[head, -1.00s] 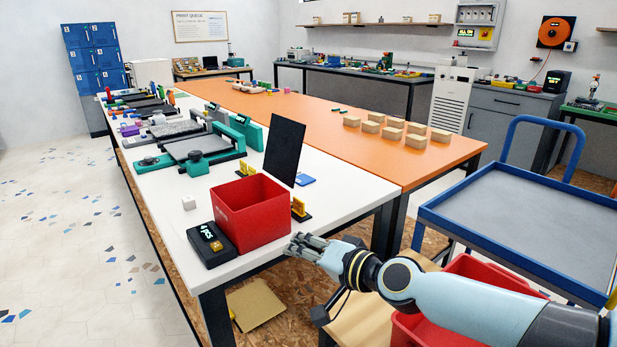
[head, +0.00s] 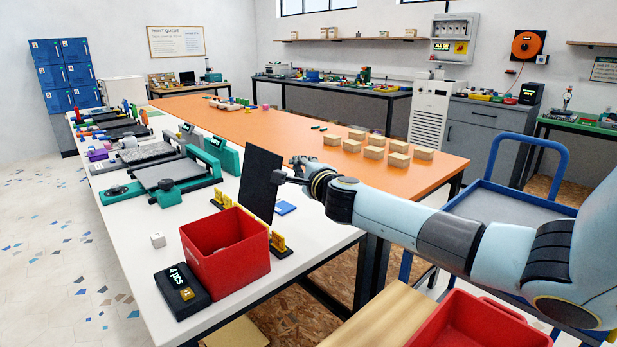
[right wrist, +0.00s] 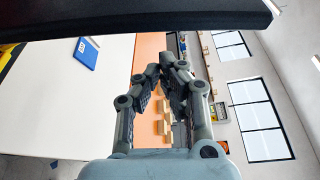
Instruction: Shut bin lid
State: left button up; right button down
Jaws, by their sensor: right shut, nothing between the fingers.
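The red bin (head: 226,258) stands open at the near end of the white table. Its black lid (head: 260,180) stands nearly upright at the bin's right side, and the lid also shows as a dark panel across the top of the right wrist view (right wrist: 150,22). My right gripper (head: 297,170) is shut and empty beside the lid's right edge, above table height. In the right wrist view its fingertips (right wrist: 168,68) are close together below the lid panel. I cannot tell whether it touches the lid. My left gripper is not in view.
Yellow pieces (head: 278,242) stand at the lid's foot. A blue card (head: 285,208) lies behind. Wooden blocks (head: 373,152) sit on the orange table.

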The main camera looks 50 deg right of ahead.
aim_at(264, 160)
jog(key=a, duration=0.2)
jog(key=w+a+r+p, duration=0.1)
jog(key=shift+a, duration=0.35)
jog(key=shift+a+r, duration=0.1)
jog(key=shift+a+r+n+p, duration=0.45)
jog(key=shift+a+n+p, duration=0.15)
jog(key=shift+a, duration=0.05)
jog(key=a+n, duration=0.1)
jog(key=a+r+n+t, duration=0.1)
jog(key=a+n+p, duration=0.1)
jog(key=shift+w+a+r+h, duration=0.2)
jog(key=shift+w+a+h, duration=0.05)
jog(key=shift+a+h, duration=0.1)
jog(key=w+a+f+n+t+y+b, duration=0.1)
jog(key=a+f+n+t+y+b, duration=0.1)
jog(key=a+f+n+b, duration=0.2)
jog(key=a+f+n+t+y+b, duration=0.3)
jog(key=a+n+b, duration=0.3)
jog(key=a+n, duration=0.5)
jog(key=shift+w+f+n, duration=0.35)
jog(key=shift+f+n, duration=0.25)
jog(key=shift+n, duration=1.2)
